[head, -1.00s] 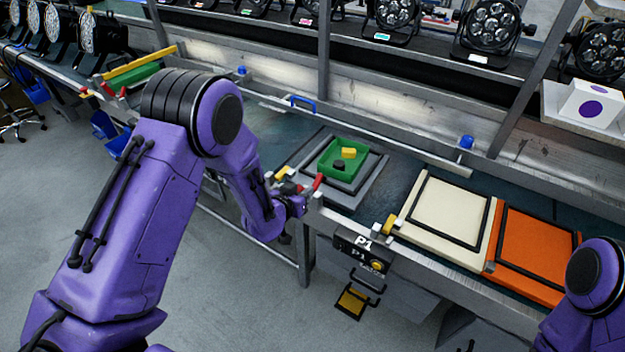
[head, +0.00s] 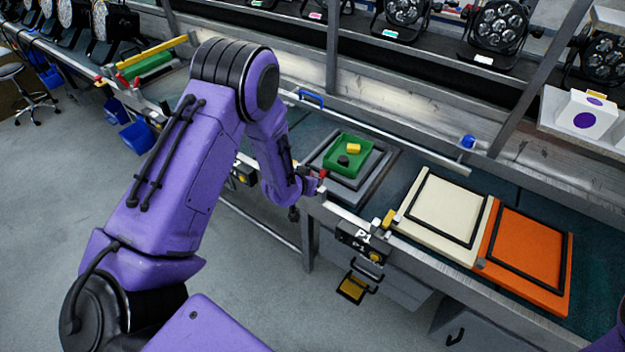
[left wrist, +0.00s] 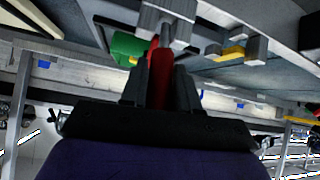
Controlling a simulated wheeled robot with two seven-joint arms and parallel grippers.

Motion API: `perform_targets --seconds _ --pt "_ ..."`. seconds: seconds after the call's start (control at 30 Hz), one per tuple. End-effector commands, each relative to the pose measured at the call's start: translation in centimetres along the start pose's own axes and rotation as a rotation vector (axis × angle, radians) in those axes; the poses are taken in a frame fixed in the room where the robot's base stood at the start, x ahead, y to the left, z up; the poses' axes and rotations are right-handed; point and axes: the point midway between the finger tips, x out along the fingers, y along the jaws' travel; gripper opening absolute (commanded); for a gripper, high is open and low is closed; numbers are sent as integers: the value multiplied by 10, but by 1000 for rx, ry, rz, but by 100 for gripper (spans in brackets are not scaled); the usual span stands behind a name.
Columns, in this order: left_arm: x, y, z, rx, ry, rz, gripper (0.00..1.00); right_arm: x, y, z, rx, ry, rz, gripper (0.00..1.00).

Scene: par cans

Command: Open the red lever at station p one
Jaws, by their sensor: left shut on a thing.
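The red lever (head: 323,174) stands at the front edge of the bench, left of the P1 label (head: 362,234). My left gripper (head: 313,185) reaches it from the front left and hides part of it. In the left wrist view the lever (left wrist: 161,70) runs between the two dark fingers of my left gripper (left wrist: 160,88), which is shut on it. A grey metal block (left wrist: 168,28) is just beyond the lever. My right gripper is not in view.
A green tray (head: 347,156) with a yellow and a black piece sits behind the lever. A cream panel (head: 440,215) and an orange panel (head: 525,260) lie to the right. A rail (head: 390,133) runs behind. The floor in front is mostly clear.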

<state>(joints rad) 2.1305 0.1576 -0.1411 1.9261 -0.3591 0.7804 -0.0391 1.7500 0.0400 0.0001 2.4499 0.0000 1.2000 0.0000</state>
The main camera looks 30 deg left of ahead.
Motion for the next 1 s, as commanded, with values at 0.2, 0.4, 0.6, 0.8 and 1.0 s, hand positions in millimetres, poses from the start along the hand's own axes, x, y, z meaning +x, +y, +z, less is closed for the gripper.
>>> perform_targets --seconds 0.2,0.4,0.6,0.8,1.0 --pt "0 0 -4 0 7 0 52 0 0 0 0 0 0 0" --pt "0 1 -2 1 4 1 52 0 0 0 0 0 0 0" --pt "-23 1 -2 0 6 2 52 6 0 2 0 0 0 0" --pt "-72 1 -2 0 8 1 52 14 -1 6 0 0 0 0" --pt "-101 0 -2 1 6 1 52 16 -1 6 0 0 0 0"
